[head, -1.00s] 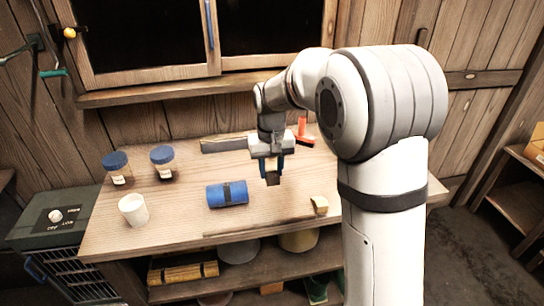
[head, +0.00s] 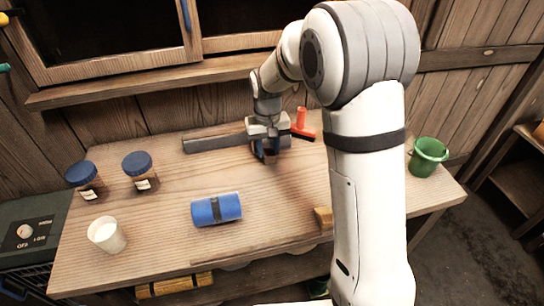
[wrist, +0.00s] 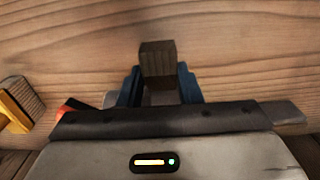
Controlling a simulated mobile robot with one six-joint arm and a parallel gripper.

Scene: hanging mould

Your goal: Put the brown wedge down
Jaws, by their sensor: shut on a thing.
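My gripper (wrist: 160,92) is shut on the brown wedge (wrist: 157,62), a small dark brown wooden piece that stands out between the two blue fingertips in the wrist view. In the head view my gripper (head: 268,155) points down over the back of the wooden workbench (head: 165,225), and little of the wedge shows there. I cannot tell whether the wedge touches the bench top.
A grey bar (head: 215,142) lies left of my gripper and an orange scraper (head: 301,126) lies right. A green bucket (head: 428,156) stands far right.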

